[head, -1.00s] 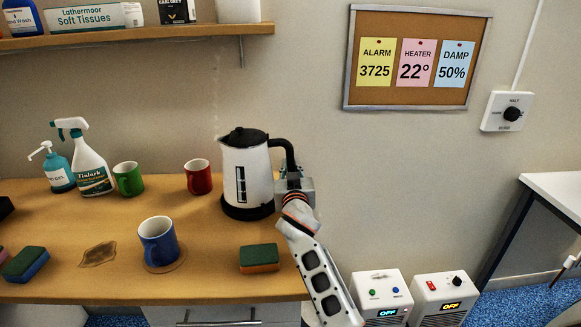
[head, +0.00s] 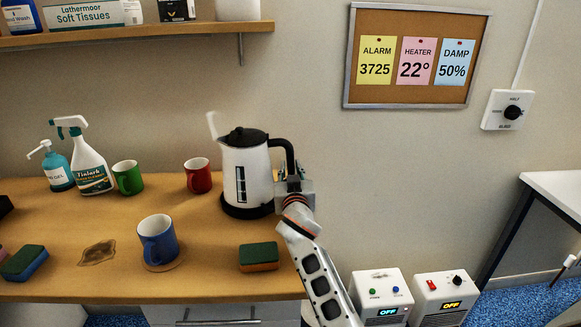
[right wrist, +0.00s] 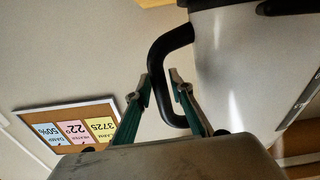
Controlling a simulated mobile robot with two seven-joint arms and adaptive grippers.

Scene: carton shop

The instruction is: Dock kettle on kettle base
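The white kettle (head: 247,175) with black lid and handle stands upright at the table's right rear. A black round base (head: 247,211) shows beneath it; I see no gap between them. A whitish wisp shows above the spout. My right gripper (head: 292,180) is at the kettle's handle, on its right side. The kettle body (right wrist: 245,75) is to the right there. My left gripper is not in view.
On the wooden table (head: 205,235) are a red mug (head: 198,176), green mug (head: 128,178), blue mug (head: 157,240) and sponge (head: 259,256). Bottles stand at back left. A shelf (head: 130,38) hangs above. Two control boxes (head: 382,296) (head: 444,296) stand lower right.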

